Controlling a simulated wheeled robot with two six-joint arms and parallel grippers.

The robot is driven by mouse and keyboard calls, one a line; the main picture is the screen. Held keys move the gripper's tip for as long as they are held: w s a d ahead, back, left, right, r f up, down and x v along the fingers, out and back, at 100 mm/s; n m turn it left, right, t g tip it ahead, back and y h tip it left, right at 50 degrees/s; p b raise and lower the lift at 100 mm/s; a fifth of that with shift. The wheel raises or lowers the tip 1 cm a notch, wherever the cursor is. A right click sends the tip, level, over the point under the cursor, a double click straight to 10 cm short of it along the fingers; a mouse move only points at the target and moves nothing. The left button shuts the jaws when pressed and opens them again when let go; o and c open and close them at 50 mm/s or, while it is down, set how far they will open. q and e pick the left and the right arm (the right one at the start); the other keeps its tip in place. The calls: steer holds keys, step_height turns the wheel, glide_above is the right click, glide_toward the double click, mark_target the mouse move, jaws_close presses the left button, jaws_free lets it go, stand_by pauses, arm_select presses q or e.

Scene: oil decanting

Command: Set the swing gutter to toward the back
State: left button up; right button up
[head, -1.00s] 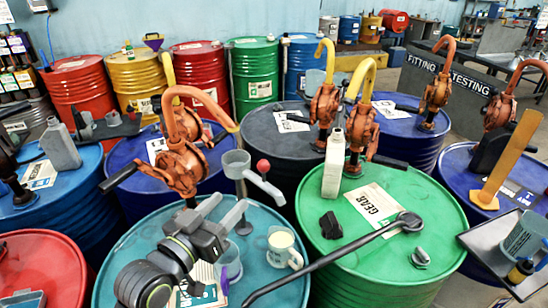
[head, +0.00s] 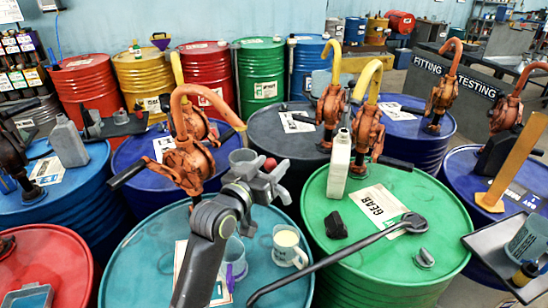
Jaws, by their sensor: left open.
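The swing gutter (head: 241,157) is a grey cup-like piece with a red ball knob (head: 270,164), standing over the teal drum (head: 135,262). Its spout side points toward the front right, but my gripper hides much of it. My left gripper (head: 268,180) is open, right at the gutter, with its fingers close to the knob. I cannot tell whether they touch the gutter. My right gripper is not in view.
An orange hand pump (head: 186,165) stands just left of the gutter. A mug of pale liquid (head: 287,246) and a purple-marked clear jug (head: 235,262) stand on the teal drum. A green drum (head: 335,262) at right carries a white bottle (head: 336,165) and a long dark lever tool (head: 340,255).

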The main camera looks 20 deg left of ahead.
arm_select(q)
steer(key=shift+x, duration=1.05)
jaws_close()
